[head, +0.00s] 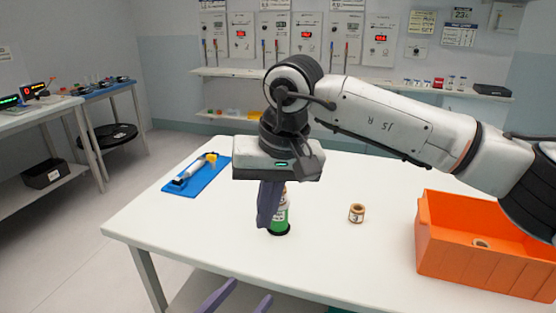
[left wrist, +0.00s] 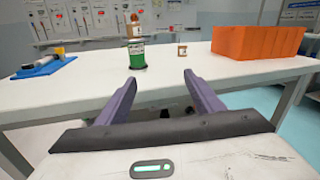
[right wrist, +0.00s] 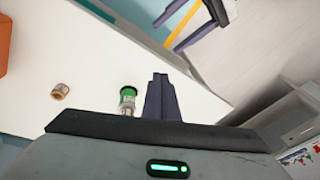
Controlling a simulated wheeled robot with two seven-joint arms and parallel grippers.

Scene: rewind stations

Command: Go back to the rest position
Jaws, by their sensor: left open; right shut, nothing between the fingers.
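My right gripper (head: 268,218) points down over the white table (head: 330,260), its purple fingers shut and empty. It is close beside an upright green cylinder (head: 281,215) on a black base and partly hides it. In the left wrist view the green cylinder (left wrist: 138,54) has a tan-and-white piece on top. In the right wrist view the shut fingers (right wrist: 160,85) are just right of it. My left gripper (head: 238,295) is low at the table's front edge, open and empty. Its spread fingers (left wrist: 160,85) show in the left wrist view, below the tabletop edge.
A small tan ring marked 3 (head: 356,213) stands right of the green cylinder. An orange bin (head: 470,262) with a similar ring inside is at the table's right. A blue tray (head: 188,184) with a tool lies at the left. A side table (head: 20,112) and wall shelves stand behind.

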